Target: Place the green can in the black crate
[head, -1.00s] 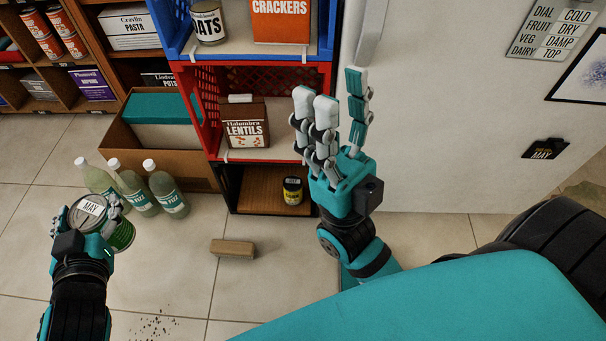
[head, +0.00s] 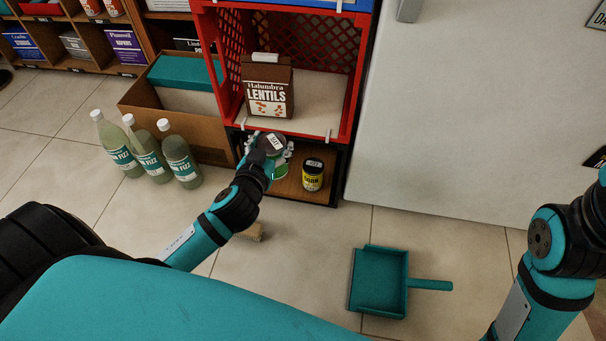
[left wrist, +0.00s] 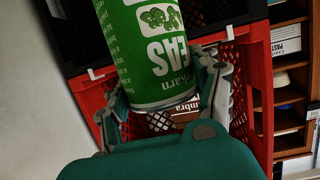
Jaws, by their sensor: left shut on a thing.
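The green can (left wrist: 150,50) fills the upper middle of the left wrist view, its peas label upside down there. In the head view its top with a pale date label (head: 274,141) shows at the left part of the black crate's opening. My left gripper (head: 268,154) is shut on the can, with fingers around its side. The black crate (head: 337,180) is the lowest of the stack, open at the front with a brown floor. I cannot tell whether the can touches that floor. My right gripper is out of view; only my right arm shows.
A yellow-and-black jar (head: 313,175) stands in the black crate, right of the can. The red crate (head: 355,85) above holds a lentils box (head: 267,86). Bottles (head: 181,160) stand left. A wooden block (head: 250,232) and teal dustpan (head: 380,281) lie on the floor.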

